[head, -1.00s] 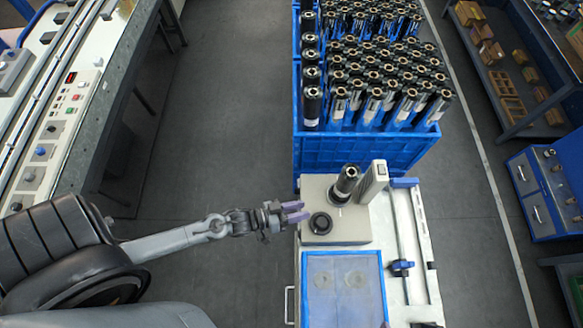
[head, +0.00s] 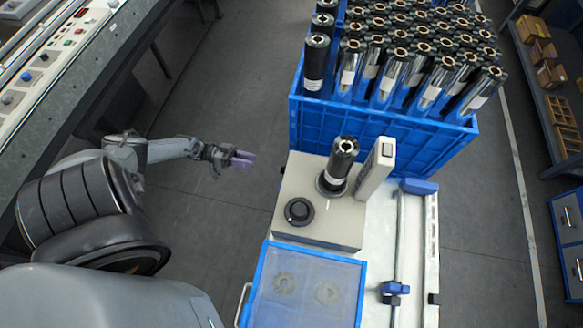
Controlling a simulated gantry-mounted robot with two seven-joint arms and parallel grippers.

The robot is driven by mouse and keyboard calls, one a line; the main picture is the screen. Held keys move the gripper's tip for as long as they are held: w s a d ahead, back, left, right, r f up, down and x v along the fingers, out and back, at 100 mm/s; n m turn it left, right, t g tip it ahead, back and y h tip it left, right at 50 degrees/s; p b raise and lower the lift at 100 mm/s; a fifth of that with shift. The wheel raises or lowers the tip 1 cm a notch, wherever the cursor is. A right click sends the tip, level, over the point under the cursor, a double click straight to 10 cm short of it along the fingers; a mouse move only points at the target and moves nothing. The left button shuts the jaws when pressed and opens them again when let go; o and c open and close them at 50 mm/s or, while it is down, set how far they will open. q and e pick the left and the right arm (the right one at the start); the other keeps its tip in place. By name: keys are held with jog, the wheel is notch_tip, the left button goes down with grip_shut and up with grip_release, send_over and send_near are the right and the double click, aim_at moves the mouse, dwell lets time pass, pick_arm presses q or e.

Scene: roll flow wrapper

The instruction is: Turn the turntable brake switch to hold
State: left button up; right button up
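The brake switch appears to be a round black knob (head: 299,211) on top of a beige box, the turntable unit (head: 327,229). A pale mark shows on the knob, too small to read its setting. A dark roll (head: 340,165) stands upright on the unit behind the knob. My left gripper (head: 246,158), with purple fingers, is in the air left of the unit, apart from the knob and touching nothing. Its fingers nearly overlap in this view, so I cannot tell how far apart they are. My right gripper is out of view.
A blue crate (head: 385,129) full of upright rolls stands behind the unit. A blue-rimmed tray (head: 258,285) lies in front of it, and a rail with blue clamps (head: 394,290) runs at the right. A machine with buttons is at the far left. Open floor lies between.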

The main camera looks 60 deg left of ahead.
aim_at(284, 170)
pick_arm(q)
jog(key=p+x, duration=0.1)
jog(key=x, duration=0.9)
jog(key=shift+w+d+f+p, duration=0.25)
jog(key=shift+d+p, duration=0.05)
jog(key=shift+p, duration=0.1)
grip_shut()
